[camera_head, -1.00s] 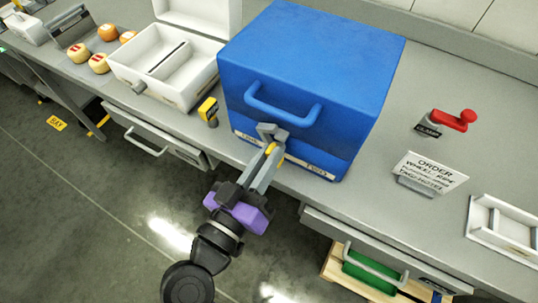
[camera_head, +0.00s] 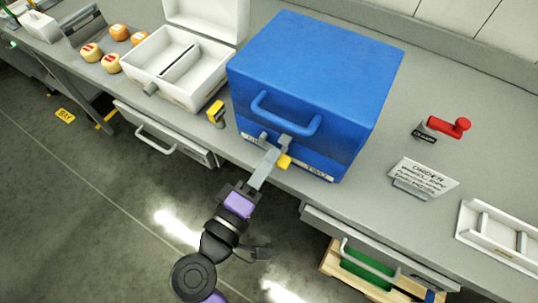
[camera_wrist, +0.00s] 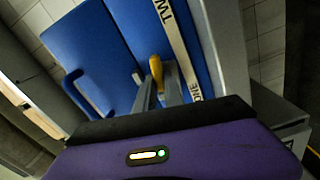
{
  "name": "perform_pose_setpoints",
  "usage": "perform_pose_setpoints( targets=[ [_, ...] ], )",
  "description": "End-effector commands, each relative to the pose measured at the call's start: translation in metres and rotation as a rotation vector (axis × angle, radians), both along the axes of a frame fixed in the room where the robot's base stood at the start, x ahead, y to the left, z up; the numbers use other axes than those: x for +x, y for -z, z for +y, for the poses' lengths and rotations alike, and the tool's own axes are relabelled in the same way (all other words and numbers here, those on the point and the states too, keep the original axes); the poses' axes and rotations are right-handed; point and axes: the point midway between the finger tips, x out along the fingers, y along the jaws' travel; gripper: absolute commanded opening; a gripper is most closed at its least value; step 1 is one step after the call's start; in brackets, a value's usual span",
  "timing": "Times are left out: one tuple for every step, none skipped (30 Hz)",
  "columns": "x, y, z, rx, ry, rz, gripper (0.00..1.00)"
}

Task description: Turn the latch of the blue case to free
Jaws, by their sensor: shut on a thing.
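The blue case (camera_head: 310,80) stands on the grey counter with its handle (camera_head: 286,116) on the front face. Its latch (camera_head: 285,161) is a yellow piece low on the front, by a pale lettered strip. My gripper (camera_head: 274,146) is at the front of the case, its fingers shut on the latch. In the wrist view the yellow latch (camera_wrist: 156,73) shows between the fingertips, next to the strip (camera_wrist: 180,45) with partly readable lettering. The fingers hide part of the latch and its mount.
A white open case (camera_head: 175,72) and a small yellow-black item (camera_head: 216,112) stand to the left. A red-handled clamp (camera_head: 446,126), an order sign (camera_head: 424,180) and a white tray (camera_head: 500,235) are on the right. Drawers with handles lie below the counter edge.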

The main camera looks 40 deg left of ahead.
Motion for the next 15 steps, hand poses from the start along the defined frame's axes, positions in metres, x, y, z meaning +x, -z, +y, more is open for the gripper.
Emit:
perform_pose_setpoints(
  targets=[
    [-0.0003, -0.0021, 0.0011, -0.032, -0.003, -0.008, 0.0],
    [-0.0003, -0.0019, 0.0011, -0.051, -0.003, -0.013, 0.0],
    [-0.0003, -0.0016, 0.0012, -0.074, -0.003, -0.019, 0.0],
    [-0.0003, -0.0013, 0.0012, -0.091, -0.003, -0.023, 0.0],
    [-0.0003, -0.001, 0.0012, -0.106, -0.003, -0.027, 0.0],
    [-0.0003, -0.0004, 0.0012, -0.125, -0.003, -0.032, 0.0],
    [-0.0003, -0.0001, 0.0013, -0.138, -0.003, -0.034, 0.0],
    [-0.0003, 0.0003, 0.0013, -0.15, -0.003, -0.036, 0.0],
    [-0.0003, 0.0006, 0.0013, -0.163, -0.003, -0.04, 0.0],
    [-0.0003, 0.0008, 0.0014, -0.173, -0.003, -0.042, 0.0],
    [-0.0004, 0.001, 0.0014, -0.181, -0.003, -0.044, 0.0],
    [-0.0004, 0.0012, 0.0013, -0.189, -0.003, -0.046, 0.0],
    [-0.0003, 0.0014, 0.0014, -0.195, -0.003, -0.047, 0.0],
    [-0.0004, 0.0015, 0.0014, -0.201, -0.004, -0.05, 0.0],
    [-0.0004, 0.0017, 0.0014, -0.207, -0.004, -0.051, 0.0]
  ],
)
